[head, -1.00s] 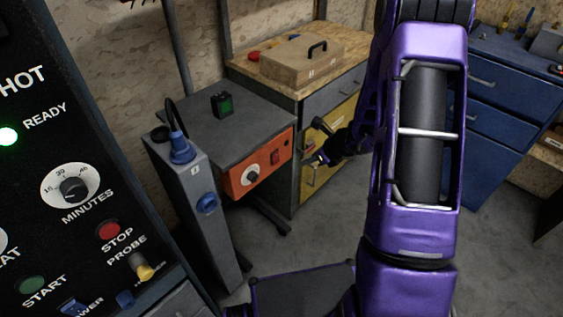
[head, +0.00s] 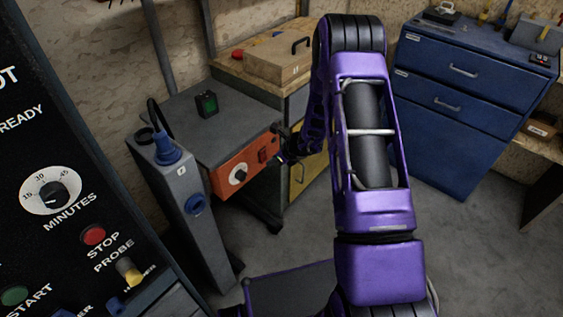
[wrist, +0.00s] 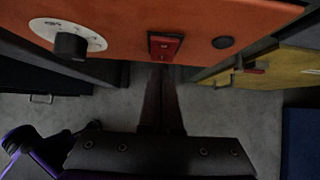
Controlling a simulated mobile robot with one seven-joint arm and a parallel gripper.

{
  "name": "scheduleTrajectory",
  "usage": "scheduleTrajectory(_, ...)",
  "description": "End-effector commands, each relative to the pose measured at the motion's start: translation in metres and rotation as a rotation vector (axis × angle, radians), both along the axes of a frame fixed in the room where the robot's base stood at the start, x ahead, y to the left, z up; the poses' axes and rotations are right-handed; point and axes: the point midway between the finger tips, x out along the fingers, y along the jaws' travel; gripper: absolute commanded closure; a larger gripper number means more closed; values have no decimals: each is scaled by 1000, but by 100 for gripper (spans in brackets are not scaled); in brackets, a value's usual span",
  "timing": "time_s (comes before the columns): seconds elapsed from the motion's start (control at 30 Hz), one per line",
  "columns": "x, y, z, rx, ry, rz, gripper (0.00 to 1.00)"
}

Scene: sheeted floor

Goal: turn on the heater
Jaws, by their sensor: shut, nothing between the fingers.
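The orange panel (head: 224,166) is the front of a grey-topped unit, left of my gripper. It carries a black knob on a white dial (head: 238,177) and a red rocker switch (head: 262,155). The wrist view shows the orange panel (wrist: 120,45) close up, with the knob (wrist: 71,45), the red switch (wrist: 165,46) and a round black part (wrist: 223,42). My gripper (head: 281,158) is shut and empty, just right of the switch in the head view. In the wrist view its fingers (wrist: 162,70) point toward the switch's lower edge; contact cannot be told. No heater label is readable on the panel.
A black control panel (head: 75,240) with lettered buttons fills the near left. A grey post (head: 185,205) with blue plugs stands before the unit. A yellow drawer (wrist: 270,68) is beside the panel. Blue drawers (head: 440,125) stand at right. Floor between is clear.

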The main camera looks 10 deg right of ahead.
Motion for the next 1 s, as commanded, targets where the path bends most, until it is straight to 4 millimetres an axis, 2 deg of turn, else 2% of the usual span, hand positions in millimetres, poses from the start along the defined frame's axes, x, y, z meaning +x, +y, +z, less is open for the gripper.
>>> scheduleTrajectory(0.13, 6, 4, -1, 0, 0, 1, 100)
scheduleTrajectory(0.47, 7, 5, -1, -1, 0, -1, 100)
scheduleTrajectory(0.63, 13, 8, -9, -2, -2, 0, 100)
scheduleTrajectory(1.0, 12, 8, 0, -1, 0, -1, 100)
